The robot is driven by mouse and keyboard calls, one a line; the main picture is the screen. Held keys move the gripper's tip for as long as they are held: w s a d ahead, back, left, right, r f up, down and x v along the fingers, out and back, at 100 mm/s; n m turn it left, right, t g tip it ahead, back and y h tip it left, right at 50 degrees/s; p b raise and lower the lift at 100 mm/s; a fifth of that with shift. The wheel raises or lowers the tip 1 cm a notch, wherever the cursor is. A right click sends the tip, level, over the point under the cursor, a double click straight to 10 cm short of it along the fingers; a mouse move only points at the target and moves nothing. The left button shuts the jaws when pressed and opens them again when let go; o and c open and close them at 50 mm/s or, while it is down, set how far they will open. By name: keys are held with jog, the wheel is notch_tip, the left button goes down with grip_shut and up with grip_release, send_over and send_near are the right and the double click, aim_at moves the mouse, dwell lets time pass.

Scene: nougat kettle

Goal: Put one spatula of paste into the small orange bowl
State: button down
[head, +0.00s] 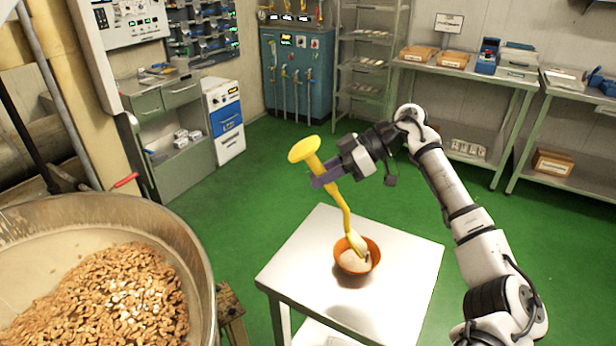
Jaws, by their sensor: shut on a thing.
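The small orange bowl (374,251) stands on a pale metal table. Pale paste (354,263) lies inside it. My gripper (322,180) is above the table, to the upper left of the bowl, shut on the yellow spatula (345,208). The spatula points down, with its wide round yellow end (304,149) at the top. Its lower end is at the bowl's opening and carries pale paste-like stuff. I cannot tell whether the spatula touches the bowl or the paste in it.
A large metal kettle (203,262) with brown nuts (110,300) fills the lower left. The metal table (310,275) is bare around the bowl. Shelves and benches (465,70) line the back; green floor lies open between.

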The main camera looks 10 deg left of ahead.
jog(key=w+d+r+g+y+p, duration=0.1)
jog(key=d+r+y+p, duration=0.3)
jog(key=d, duration=0.6)
notch_tip(320, 180, up, 2)
jog(key=shift+r+n+y, duration=0.1)
jog(key=shift+n+y, duration=0.3)
jog(key=shift+y, duration=0.3)
jog(key=shift+r, duration=0.1)
notch_tip(320, 180, up, 5)
jog(key=t+h, duration=0.1)
jog(key=h, duration=0.4)
jog(key=m+h+p, duration=0.1)
jog(key=h, duration=0.5)
jog(key=m+t+h, duration=0.1)
jog(key=h, duration=0.4)
jog(key=shift+t+h, duration=0.3)
jog(key=shift+h, duration=0.1)
